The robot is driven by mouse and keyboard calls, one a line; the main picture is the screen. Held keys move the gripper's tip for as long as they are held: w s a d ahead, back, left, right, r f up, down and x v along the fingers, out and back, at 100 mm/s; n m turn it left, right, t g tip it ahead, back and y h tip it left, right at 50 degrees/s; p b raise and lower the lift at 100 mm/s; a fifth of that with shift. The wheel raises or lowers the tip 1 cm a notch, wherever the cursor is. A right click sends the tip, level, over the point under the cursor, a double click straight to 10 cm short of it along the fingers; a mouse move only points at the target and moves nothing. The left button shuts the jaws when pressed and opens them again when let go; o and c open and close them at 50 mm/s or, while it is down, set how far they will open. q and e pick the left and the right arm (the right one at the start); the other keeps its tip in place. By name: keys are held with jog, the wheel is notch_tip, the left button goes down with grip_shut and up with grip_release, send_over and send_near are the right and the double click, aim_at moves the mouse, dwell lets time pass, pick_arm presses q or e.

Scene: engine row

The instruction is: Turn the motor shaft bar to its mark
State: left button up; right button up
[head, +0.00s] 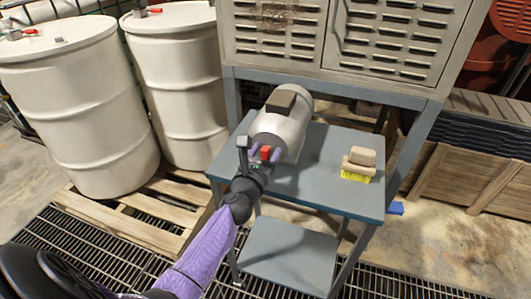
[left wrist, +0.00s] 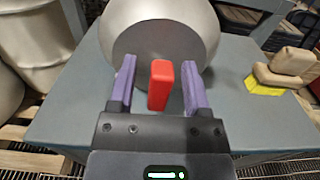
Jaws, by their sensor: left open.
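The grey cylindrical motor (head: 283,125) lies on the blue-grey table (head: 320,190), its end face towards me. A red bar (head: 265,153) sticks out from the front of the motor. In the left wrist view the red bar (left wrist: 160,85) stands upright between the two purple fingers of my left gripper (left wrist: 158,92), with a gap on each side. The motor (left wrist: 160,35) fills the space behind it. My left gripper (head: 263,155) is open around the bar. The mark cannot be made out in either view. My right gripper is not seen.
A brush with yellow bristles (head: 357,166) lies on the right part of the table. White drums (head: 80,105) on a wooden pallet (head: 120,222) stand at the left. A louvred cabinet (head: 335,40) rises behind the table. The tabletop between motor and brush is clear.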

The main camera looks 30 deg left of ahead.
pick_arm(q)
jog(key=shift+c, duration=0.3)
grip_shut()
